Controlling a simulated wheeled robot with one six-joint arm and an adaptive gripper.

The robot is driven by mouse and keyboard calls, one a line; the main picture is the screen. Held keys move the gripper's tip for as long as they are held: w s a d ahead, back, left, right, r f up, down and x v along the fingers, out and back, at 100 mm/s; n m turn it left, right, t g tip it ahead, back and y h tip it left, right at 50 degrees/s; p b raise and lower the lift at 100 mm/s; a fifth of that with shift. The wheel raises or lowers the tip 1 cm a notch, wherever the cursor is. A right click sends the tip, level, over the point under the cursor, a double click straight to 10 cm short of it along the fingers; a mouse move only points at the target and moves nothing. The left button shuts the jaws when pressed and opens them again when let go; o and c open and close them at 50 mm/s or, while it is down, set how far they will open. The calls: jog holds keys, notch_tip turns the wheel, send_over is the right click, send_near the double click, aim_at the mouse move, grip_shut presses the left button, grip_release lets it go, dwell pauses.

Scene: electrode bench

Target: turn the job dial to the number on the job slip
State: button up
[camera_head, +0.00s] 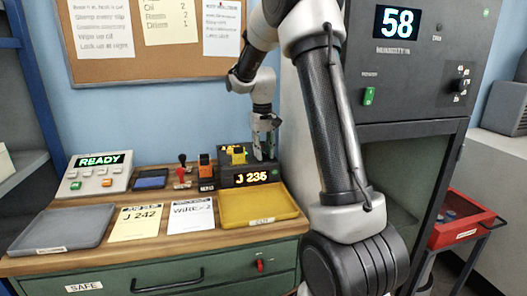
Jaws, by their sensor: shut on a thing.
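The job slip (140,222) is a pale yellow sheet on the bench top, and it reads J 242. The dial unit (229,181) is a dark box at the back right of the bench. My gripper (264,152) points down over the right part of this box. It is shut on what looks like the job dial, which is mostly hidden by the fingers.
A yellow tray (262,222) lies in front of the box and a grey tray (45,248) at the far left. A white sheet (191,216), a READY panel (97,187), stamps (183,178) and an orange device (206,172) share the bench. A dark cabinet (415,95) stands right.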

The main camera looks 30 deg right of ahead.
jog(key=shift+m, duration=1.6)
jog(key=o, duration=1.1)
jog(key=shift+c, duration=0.2)
notch_tip(320, 180, up, 12)
jog(key=shift+a, duration=0.15)
jog(key=shift+w, duration=0.15)
